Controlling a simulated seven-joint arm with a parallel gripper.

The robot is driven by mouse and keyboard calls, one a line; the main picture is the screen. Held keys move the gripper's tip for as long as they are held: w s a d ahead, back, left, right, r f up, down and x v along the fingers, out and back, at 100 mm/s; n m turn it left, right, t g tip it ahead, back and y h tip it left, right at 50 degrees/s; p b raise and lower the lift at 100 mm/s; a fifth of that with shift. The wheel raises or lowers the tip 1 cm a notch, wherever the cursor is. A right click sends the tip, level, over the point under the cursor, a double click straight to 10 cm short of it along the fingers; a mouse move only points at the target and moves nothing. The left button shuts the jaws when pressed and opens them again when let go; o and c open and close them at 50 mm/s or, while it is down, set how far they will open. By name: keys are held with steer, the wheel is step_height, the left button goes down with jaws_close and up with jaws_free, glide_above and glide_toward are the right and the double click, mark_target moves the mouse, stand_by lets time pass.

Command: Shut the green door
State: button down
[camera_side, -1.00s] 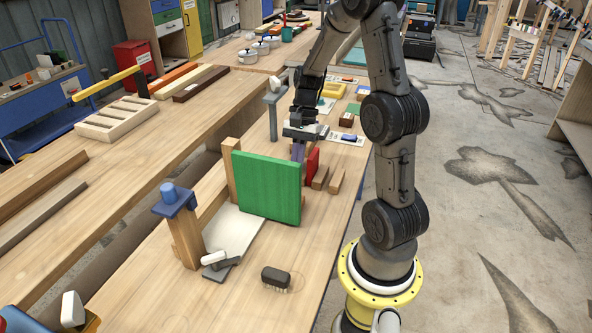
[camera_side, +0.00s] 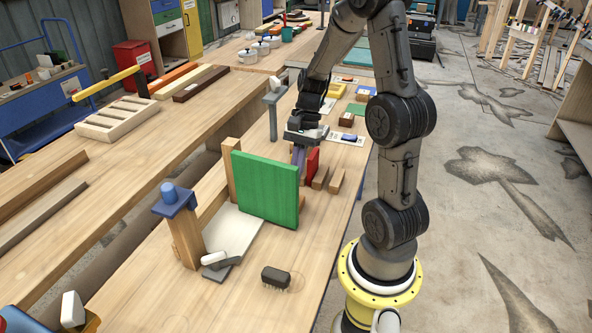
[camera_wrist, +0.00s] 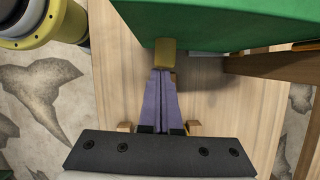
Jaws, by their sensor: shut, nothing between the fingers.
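The green door (camera_side: 266,188) stands upright and open, swung out from a wooden post (camera_side: 230,160) across the bench. A second wooden post (camera_side: 187,240) with a blue cap stands apart from the door. My gripper (camera_side: 298,168) is behind the door in the side view, pointing down, its fingertips partly hidden by the door. In the wrist view the purple fingers (camera_wrist: 163,74) are together and empty. Their tips are close to a small tan block (camera_wrist: 165,55) at the edge of the green door (camera_wrist: 220,20); I cannot tell whether they touch it.
A red block (camera_side: 313,161) and wooden blocks (camera_side: 328,179) stand just right of my gripper. A white plate (camera_side: 232,230) lies between the posts, with a grey-and-white piece (camera_side: 217,262) at its front. A dark brush (camera_side: 276,278) lies on the bench in front of the door.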

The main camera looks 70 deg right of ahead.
steer(key=a+m+t, duration=0.2)
steer(key=a+m, duration=0.3)
steer(key=a, duration=0.5)
steer(key=w+a+m+h, duration=0.1)
steer(key=w+a+m, duration=0.1)
steer(key=w+a, duration=0.5)
steer(key=shift+w+a+m+t, duration=0.15)
steer(key=shift+w+m+t, duration=0.25)
steer(key=shift+w, duration=0.5)
